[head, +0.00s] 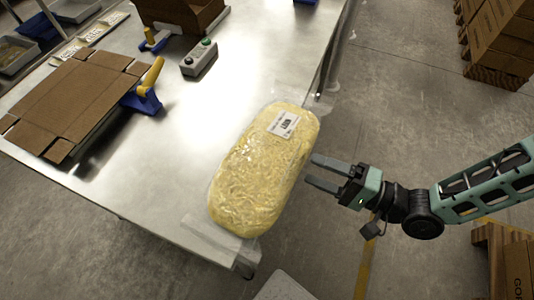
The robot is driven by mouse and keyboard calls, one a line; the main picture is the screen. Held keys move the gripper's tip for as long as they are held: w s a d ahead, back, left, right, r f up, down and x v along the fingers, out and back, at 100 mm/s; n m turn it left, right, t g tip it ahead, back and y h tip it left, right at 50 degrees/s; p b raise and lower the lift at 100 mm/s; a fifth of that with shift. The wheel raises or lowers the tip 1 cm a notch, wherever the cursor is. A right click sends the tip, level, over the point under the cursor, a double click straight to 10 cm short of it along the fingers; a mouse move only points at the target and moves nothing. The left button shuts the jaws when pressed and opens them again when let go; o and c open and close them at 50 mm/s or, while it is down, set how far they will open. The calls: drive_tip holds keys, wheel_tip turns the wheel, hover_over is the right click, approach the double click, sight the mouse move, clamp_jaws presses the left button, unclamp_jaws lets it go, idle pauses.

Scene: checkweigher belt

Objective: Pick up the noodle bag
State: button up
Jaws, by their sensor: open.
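The noodle bag (262,172) is a clear, plump bag of yellow noodles with a white printed label near its far end. It lies at the right edge of the metal table, near the front corner, with flat clear seals at both ends. My gripper (310,172) is just to the right of the bag, past the table's edge in the picture. Its two dark fingers are apart and point left at the bag's side, with nothing between them. I cannot tell whether the fingertips touch the bag.
The metal table (187,130) has bare room left of the bag. Flattened cardboard (70,100), a blue tape dispenser (146,98) and a grey button box (199,58) stand farther left. An open carton (180,12) is at the back. Stacked boxes (500,35) stand on the floor right.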

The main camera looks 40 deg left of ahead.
sight(304, 169)
drive_tip(key=shift+s+p+x, duration=0.1)
drive_tip(key=shift+p+x, duration=0.35)
drive_tip(key=shift+x, duration=1.15)
drive_tip(key=shift+s+p+x, duration=0.15)
drive_tip(key=shift+p+x, duration=0.3)
drive_tip(key=shift+x, duration=1.1)
drive_tip(key=shift+d, duration=0.1)
drive_tip(key=c, duration=1.2)
drive_tip(key=shift+c, duration=0.2)
